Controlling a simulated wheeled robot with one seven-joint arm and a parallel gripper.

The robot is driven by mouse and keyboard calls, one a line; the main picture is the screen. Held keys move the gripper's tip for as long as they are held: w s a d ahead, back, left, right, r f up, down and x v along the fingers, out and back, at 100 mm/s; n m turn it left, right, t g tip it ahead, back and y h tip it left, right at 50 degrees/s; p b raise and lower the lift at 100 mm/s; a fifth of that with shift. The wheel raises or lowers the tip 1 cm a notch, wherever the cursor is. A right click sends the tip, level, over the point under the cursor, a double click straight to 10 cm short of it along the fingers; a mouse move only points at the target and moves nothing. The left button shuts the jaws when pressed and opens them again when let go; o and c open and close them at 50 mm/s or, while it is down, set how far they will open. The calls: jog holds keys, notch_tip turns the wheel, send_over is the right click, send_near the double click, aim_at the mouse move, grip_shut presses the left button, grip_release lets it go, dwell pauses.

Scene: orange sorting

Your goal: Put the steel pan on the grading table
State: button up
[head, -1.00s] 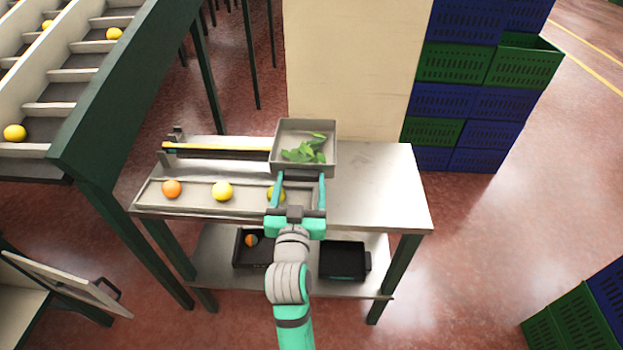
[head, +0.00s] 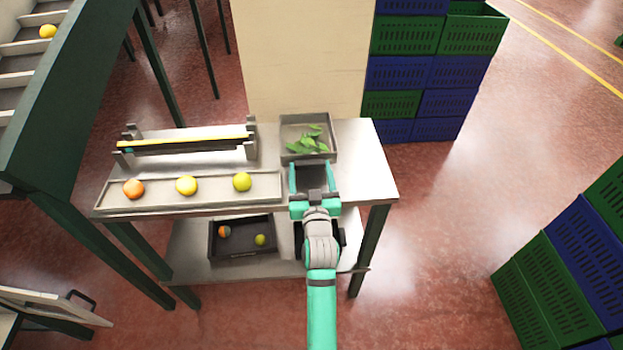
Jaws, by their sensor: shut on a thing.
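The steel pan (head: 330,147) is a square, shallow grey pan with several green leaves (head: 307,140) in it. My gripper (head: 314,168) is shut on the pan's near wall. The pan is over the right part of the grading table (head: 368,170), a steel-topped table with dark green legs. I cannot tell whether the pan's underside touches the tabletop or is slightly above it. My gripper and arm hide part of the table's front edge.
A long tray (head: 213,193) with an orange and two yellowish fruits lies left of my gripper. Behind it stands a rack with a yellow bar (head: 185,142). A black bin (head: 243,237) sits on the lower shelf. Bare tabletop lies right of the pan.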

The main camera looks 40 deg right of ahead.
aim_at(312, 184)
jog(key=shift+d+f, duration=0.2)
jog(key=shift+f, duration=1.5)
jog(key=o, duration=1.4)
jog(key=shift+f, duration=0.15)
jog(key=v, duration=1.2)
jog(key=shift+a, duration=0.1)
